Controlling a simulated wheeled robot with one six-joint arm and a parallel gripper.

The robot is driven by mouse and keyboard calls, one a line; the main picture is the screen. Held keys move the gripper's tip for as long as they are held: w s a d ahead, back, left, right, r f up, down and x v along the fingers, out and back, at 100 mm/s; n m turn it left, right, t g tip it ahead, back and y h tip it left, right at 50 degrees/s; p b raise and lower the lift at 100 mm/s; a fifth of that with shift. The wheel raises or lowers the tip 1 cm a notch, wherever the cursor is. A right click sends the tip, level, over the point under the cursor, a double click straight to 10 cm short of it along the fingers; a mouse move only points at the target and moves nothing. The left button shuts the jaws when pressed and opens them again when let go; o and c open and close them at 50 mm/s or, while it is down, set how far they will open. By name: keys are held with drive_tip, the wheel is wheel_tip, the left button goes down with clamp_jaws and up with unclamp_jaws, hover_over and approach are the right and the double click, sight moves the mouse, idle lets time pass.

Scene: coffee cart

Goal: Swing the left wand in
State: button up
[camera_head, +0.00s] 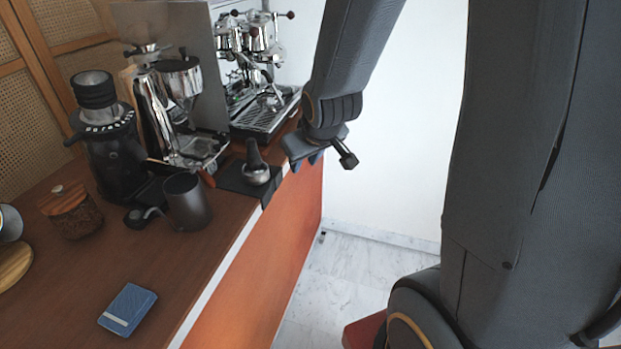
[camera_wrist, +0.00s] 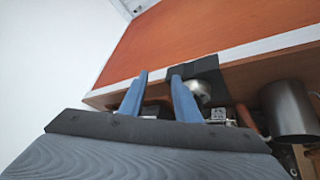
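The chrome espresso machine (camera_head: 255,75) stands at the far end of the counter, with its drip tray (camera_head: 268,116) facing my side. Its steam wands are thin and small among the chrome parts, and I cannot tell the left one apart. My gripper (camera_head: 305,161) is in front of and to the right of the machine, near the counter's front edge. In the wrist view my gripper (camera_wrist: 160,76) shows two blue fingers apart with nothing held between them. The wand is not recognisable in the wrist view.
A tamper (camera_head: 256,168) stands on a black mat at the counter edge, left of my gripper. A dark pitcher (camera_head: 187,203), grinders (camera_head: 180,105), a lidded jar (camera_head: 73,212) and a blue box (camera_head: 128,309) occupy the counter. The floor (camera_head: 345,275) in front is clear.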

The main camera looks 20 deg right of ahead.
drive_tip(key=s+g, duration=0.1)
drive_tip(key=s, duration=0.1)
drive_tip(key=s+f+g, duration=0.1)
drive_tip(key=s, duration=0.2)
drive_tip(key=shift+a+f+m, duration=0.15)
drive_tip(key=shift+a+m, duration=0.05)
drive_tip(key=shift+m, duration=0.2)
drive_tip(key=shift+c, duration=0.2)
